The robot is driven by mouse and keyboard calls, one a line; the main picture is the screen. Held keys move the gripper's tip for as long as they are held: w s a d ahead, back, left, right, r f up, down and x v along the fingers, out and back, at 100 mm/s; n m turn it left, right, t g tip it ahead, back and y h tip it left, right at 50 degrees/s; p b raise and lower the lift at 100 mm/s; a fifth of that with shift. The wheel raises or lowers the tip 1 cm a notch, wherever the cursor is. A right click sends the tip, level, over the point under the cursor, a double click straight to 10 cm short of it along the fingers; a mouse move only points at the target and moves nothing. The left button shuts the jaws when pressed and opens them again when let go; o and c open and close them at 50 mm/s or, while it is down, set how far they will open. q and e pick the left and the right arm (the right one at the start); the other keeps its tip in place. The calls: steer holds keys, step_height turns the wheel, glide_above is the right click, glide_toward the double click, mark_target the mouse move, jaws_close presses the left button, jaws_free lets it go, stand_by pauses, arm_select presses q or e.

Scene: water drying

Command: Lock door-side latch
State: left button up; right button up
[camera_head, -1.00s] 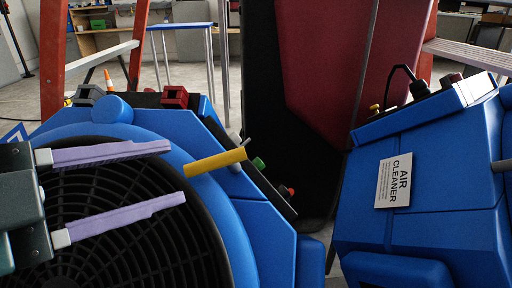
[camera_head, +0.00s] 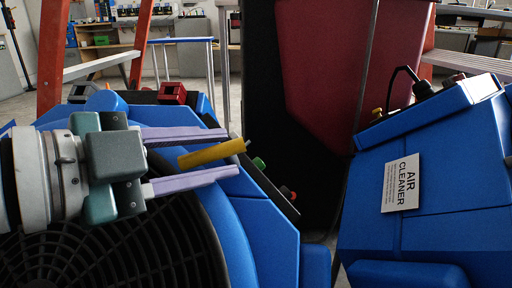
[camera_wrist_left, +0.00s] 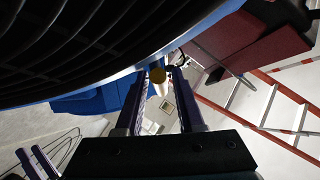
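The latch has a yellow cylindrical handle (camera_head: 208,155) on a grey pin, at the side of the blue round fan unit (camera_head: 270,235). My left gripper (camera_head: 233,153) comes in from the left, its two pale purple fingers apart, one above and one below the handle. The left wrist view shows the handle's round yellow end (camera_wrist_left: 157,76) between the open fingers (camera_wrist_left: 158,84). A gap to each finger seems to remain there; contact is hard to tell. My right gripper is not in view.
A blue air cleaner (camera_head: 450,210) stands at the right. A dark red and black panel (camera_head: 325,80) rises behind. Orange ladder legs (camera_head: 50,60) stand at the back left. The fan's black grille (camera_head: 130,250) lies below my left gripper.

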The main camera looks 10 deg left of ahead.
arm_select(q)
jaws_close()
steer(key=shift+r, duration=0.1)
steer(key=n+t+y+p, duration=0.1)
steer(key=n+p, duration=0.1)
steer(key=n+t+p, duration=0.1)
steer(key=p, duration=0.2)
steer(key=shift+s+d+r+n+y, duration=0.1)
steer(key=shift+s+d+n+y, duration=0.1)
steer(key=shift+n+y, duration=0.2)
steer(key=shift+d+f+n+t+y+p, duration=0.1)
steer(key=shift+f+n+t+y+p, duration=0.15)
steer(key=shift+n+t+y+p, duration=0.6)
steer(key=shift+b, duration=0.35)
